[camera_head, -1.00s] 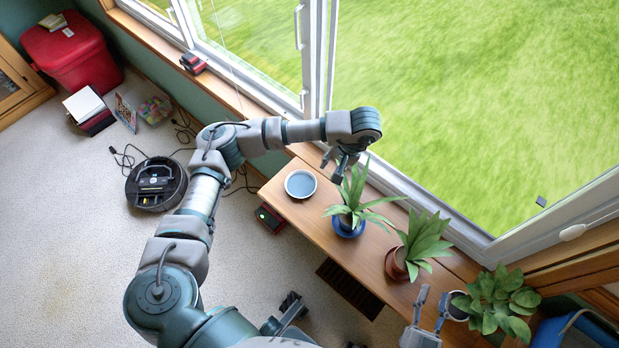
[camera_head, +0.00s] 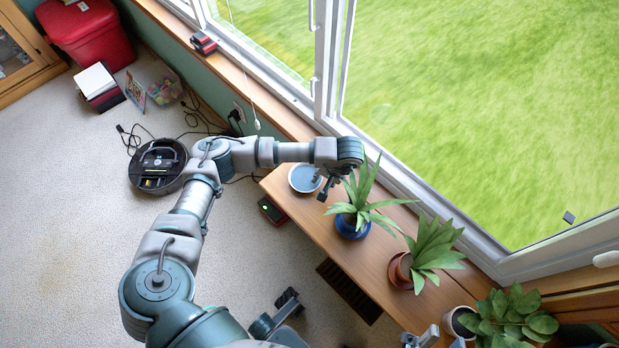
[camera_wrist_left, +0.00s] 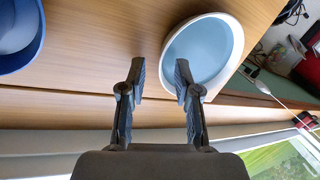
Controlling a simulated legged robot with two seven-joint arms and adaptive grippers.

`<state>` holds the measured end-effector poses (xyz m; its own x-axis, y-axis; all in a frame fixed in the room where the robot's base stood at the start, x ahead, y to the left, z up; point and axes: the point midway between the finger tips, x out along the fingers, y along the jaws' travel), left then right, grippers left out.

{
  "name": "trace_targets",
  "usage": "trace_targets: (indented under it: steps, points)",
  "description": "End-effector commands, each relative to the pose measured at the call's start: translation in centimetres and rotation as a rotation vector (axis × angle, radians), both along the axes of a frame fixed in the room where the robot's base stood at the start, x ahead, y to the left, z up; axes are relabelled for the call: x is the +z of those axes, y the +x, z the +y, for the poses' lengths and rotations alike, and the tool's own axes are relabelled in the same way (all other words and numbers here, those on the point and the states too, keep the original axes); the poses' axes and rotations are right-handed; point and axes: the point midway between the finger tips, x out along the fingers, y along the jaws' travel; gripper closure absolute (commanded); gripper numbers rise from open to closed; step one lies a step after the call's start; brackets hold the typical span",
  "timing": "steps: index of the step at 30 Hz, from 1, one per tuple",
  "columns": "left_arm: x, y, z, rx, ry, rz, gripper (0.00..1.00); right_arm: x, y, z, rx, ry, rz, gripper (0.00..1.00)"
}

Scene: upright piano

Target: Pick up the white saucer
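The white saucer (camera_head: 303,179), round with a pale blue inside, lies on the left end of the wooden bench (camera_head: 315,224). In the left wrist view the saucer (camera_wrist_left: 205,48) is at the upper right, its white rim near the right fingertip. My left gripper (camera_head: 329,187) is at the saucer's right side, partly in front of its edge. Whether a finger touches the rim cannot be told. My right gripper (camera_head: 420,337) shows only in part at the bottom edge, its fingertips apart.
A plant in a blue pot (camera_head: 353,228) stands right beside my left gripper. A plant in a brown pot (camera_head: 399,272) and one in a white pot (camera_head: 458,322) stand farther along the bench. The window frame (camera_head: 395,190) runs along the back. A robot vacuum (camera_head: 158,166) is on the floor.

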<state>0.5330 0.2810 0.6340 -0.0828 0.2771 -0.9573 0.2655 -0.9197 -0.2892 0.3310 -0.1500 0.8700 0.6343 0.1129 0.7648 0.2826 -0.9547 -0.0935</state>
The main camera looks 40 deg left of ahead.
Motion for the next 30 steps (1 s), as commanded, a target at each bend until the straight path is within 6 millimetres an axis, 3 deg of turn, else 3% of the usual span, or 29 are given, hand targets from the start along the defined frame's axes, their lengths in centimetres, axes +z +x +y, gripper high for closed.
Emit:
trace_targets:
  steps: [3, 10, 11, 15, 30]
  points:
    - [-1.16, -0.13, 0.38, 0.001, 0.001, 0.001, 0.68, 0.18, -0.8, -0.21, -0.002, 0.02, -0.053, 0.6]
    - [-1.1, -0.11, 0.39, 0.0, 0.002, -0.002, 0.68, 0.45, -1.0, -0.33, -0.003, 0.025, -0.067, 0.6]
    - [-1.1, -0.11, 0.36, 0.0, 0.002, -0.002, 0.71, 0.44, -1.0, -0.36, -0.003, 0.025, -0.067, 0.6]
    - [-1.07, -0.1, 0.32, 0.0, 0.002, -0.002, 1.0, 0.35, -0.83, -0.32, -0.003, 0.023, -0.063, 0.6]
    - [-0.68, -0.07, 0.41, 0.001, 0.001, -0.003, 1.0, 0.39, -0.56, -0.2, -0.002, 0.018, -0.053, 0.6]
